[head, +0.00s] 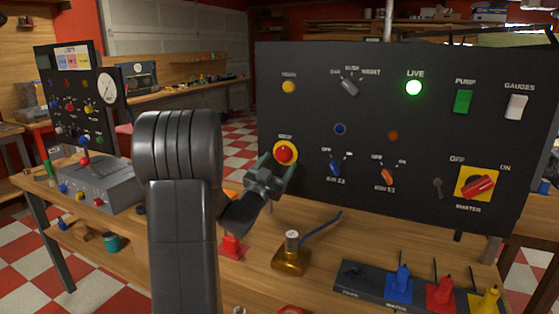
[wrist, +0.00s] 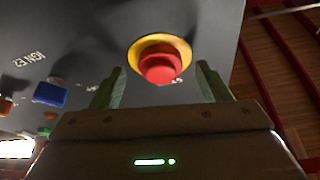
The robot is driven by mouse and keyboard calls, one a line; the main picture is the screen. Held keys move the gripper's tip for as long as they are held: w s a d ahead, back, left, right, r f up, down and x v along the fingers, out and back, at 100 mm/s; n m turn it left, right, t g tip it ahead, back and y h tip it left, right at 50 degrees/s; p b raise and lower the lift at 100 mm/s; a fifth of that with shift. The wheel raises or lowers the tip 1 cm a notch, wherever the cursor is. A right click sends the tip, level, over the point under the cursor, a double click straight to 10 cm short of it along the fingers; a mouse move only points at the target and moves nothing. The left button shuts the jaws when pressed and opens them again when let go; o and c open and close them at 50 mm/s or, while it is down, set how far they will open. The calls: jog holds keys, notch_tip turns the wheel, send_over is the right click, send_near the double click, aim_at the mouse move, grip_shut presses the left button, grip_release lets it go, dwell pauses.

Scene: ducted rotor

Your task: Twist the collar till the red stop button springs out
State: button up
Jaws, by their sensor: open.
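The red stop button (head: 285,154) sits on a yellow collar (head: 277,147) at the lower left of the dark panel, under a label that seems to read STOP or similar. In the wrist view the red button (wrist: 160,67) stands out from its yellow collar (wrist: 148,42). My gripper (head: 277,164) is in front of and just below the button in the head view. Its two greenish fingers are apart, one on each side of the button in the wrist view (wrist: 160,88), with gaps between them and the button. Nothing is held.
The dark panel (head: 340,200) carries a lit green LIVE lamp (head: 414,88), a blue switch (head: 335,169) and an orange switch (head: 388,175) right of the button, and a red master switch (head: 479,187). A brass-based post (head: 291,258) stands on the bench below.

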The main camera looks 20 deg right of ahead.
jog(key=shift+x, duration=0.85)
jog(key=shift+c, duration=0.4)
jog(key=c, duration=0.9)
jog(key=shift+w+a+f+m+g+b, duration=0.1)
jog(key=shift+m+g+b, duration=0.2)
jog(key=shift+m+b, duration=0.25)
jog(key=m+g+b, duration=0.1)
jog(key=m, duration=0.2)
jog(key=shift+h+b, duration=0.4)
jog(key=shift+w+a+r+m+g+b, duration=0.15)
jog(key=shift+m+g+b, duration=0.2)
jog(key=shift+m+g, duration=0.75)
jog(key=shift+w+r+m+g+b, duration=0.15)
jog(key=shift+m+g+b, duration=0.2)
jog(key=shift+m, duration=1.3)
